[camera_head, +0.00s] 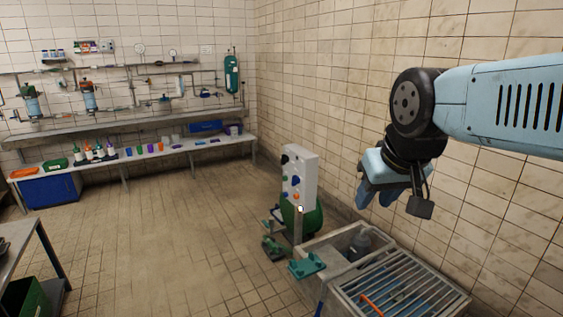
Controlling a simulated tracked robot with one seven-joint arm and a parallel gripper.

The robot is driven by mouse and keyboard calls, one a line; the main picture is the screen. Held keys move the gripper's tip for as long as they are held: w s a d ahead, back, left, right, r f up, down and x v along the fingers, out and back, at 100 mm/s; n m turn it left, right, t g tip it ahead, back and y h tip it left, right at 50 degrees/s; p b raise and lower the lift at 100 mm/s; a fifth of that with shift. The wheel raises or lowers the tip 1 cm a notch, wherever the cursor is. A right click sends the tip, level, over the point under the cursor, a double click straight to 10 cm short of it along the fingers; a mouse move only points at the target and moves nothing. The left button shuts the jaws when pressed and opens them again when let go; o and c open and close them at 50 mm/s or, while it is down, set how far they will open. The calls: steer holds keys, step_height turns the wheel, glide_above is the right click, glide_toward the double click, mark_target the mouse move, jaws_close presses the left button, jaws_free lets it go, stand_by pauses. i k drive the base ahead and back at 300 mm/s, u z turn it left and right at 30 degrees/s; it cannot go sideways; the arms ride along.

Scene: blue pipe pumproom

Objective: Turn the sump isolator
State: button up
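My gripper (376,199) hangs at the right of the view, pointing down, in front of the tiled wall. Its two light blue fingers look apart, with nothing seen between them. It is well clear of everything below. A pale upright panel (308,176) with dark, blue and orange knobs stands left of my gripper, near the wall. A grey sump basin (333,246) stands in front of the panel. I cannot tell from this view which fitting is the sump isolator.
A metal grating (400,287) adjoins the basin, with an orange item on it. Green fittings (306,265) sit at the basin's left edge. A long bench (130,159) with bottles and cups lines the back wall. The floor (170,235) on the left is mostly clear.

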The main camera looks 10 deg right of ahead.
mark_target(284, 158)
steer(key=k, duration=1.3)
steer(key=u, duration=0.4)
steer(key=i, duration=0.95)
steer(key=u, duration=0.6)
steer(key=i, duration=1.1)
steer(key=z, duration=0.65)
steer(key=i, duration=1.15)
steer(key=z, duration=0.8)
steer(key=k, duration=0.55)
